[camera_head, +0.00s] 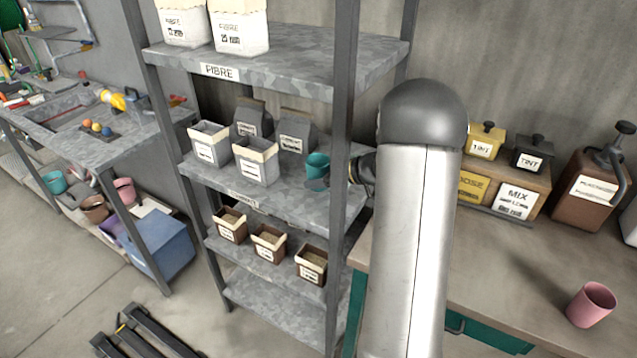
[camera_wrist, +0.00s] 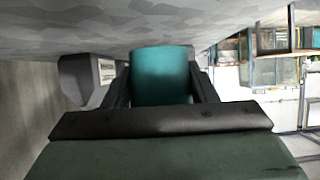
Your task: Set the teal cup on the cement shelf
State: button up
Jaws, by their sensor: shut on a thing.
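The teal cup (camera_head: 317,164) is at the right part of the cement shelf (camera_head: 290,200), the middle board of the rack. My gripper (camera_head: 328,172) reaches in from the right, behind the rack's front post, and is shut on the cup. In the wrist view the cup (camera_wrist: 160,75) sits between both fingers of my gripper (camera_wrist: 160,88). I cannot tell whether its base touches the board. The post and my arm hide part of the gripper.
Open bags (camera_head: 256,162) and grey bags (camera_head: 297,136) stand left of the cup on the same board. The fibre shelf (camera_head: 290,58) is above; small brown bins (camera_head: 268,243) are below. A pink cup (camera_head: 591,304) stands on the right counter (camera_head: 500,268).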

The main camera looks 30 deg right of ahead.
jog(key=shift+f, duration=1.15)
jog(key=shift+f, duration=0.15)
jog(key=o, duration=1.1)
jog(key=shift+r, duration=0.25)
jog(key=v, duration=1.1)
jog(key=shift+s+d+r, duration=0.1)
jog(key=shift+s+d, duration=0.1)
jog(key=shift+s, duration=0.15)
